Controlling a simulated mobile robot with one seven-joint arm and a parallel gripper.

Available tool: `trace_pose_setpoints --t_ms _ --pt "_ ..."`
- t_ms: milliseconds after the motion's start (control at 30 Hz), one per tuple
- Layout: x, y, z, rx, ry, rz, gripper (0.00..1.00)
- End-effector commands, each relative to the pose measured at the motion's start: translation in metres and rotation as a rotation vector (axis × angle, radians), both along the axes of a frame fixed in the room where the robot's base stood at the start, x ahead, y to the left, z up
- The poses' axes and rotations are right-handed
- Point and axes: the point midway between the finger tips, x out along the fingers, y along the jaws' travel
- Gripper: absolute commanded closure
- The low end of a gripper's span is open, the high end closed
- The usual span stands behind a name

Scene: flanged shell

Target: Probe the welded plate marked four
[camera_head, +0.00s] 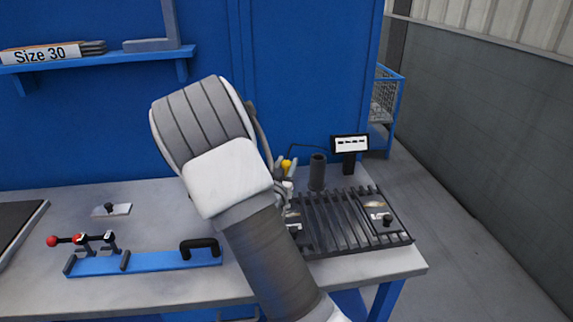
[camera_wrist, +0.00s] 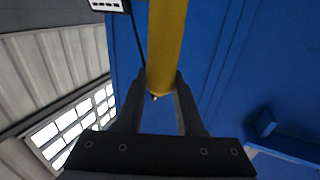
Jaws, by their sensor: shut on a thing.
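My gripper (camera_wrist: 158,92) is shut on a yellow probe (camera_wrist: 166,40), which fills the upper middle of the wrist view. In the head view a bit of the yellow probe (camera_head: 286,164) shows just right of my forearm, which hides most of my gripper. A small plate (camera_head: 377,205) with a dark knob lies on the right part of a dark slatted grate (camera_head: 335,225). Another plate (camera_head: 292,217) is partly hidden behind my arm at the grate's left side. A third plate (camera_head: 122,210) lies on the bench at the left. No number four is readable on any plate.
A dark upright tube (camera_head: 317,173) and a small display (camera_head: 350,144) stand behind the grate. A thin dark cord (camera_wrist: 134,35) runs past the probe. A blue fixture (camera_head: 150,262) with a red-knobbed clamp sits front left. The bench (camera_head: 160,233) is bare between.

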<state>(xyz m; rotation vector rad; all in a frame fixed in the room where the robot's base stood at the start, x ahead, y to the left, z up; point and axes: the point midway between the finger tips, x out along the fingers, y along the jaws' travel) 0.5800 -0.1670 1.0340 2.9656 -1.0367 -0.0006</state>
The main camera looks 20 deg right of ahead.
Motion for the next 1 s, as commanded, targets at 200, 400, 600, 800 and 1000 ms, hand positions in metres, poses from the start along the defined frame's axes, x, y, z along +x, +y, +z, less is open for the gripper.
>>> trace_pose_setpoints --t_ms 200,400,600,800,1000 --pt "0.000 0.000 0.000 -0.001 -0.001 0.000 1.00" --pt "0.000 0.000 0.000 -0.001 -0.001 0.000 1.00" --pt "0.000 0.000 0.004 0.000 -0.001 0.000 1.00" --pt "0.000 0.000 0.019 0.000 -0.002 0.000 1.00" --pt "0.000 0.000 0.035 0.000 -0.002 0.000 1.00"
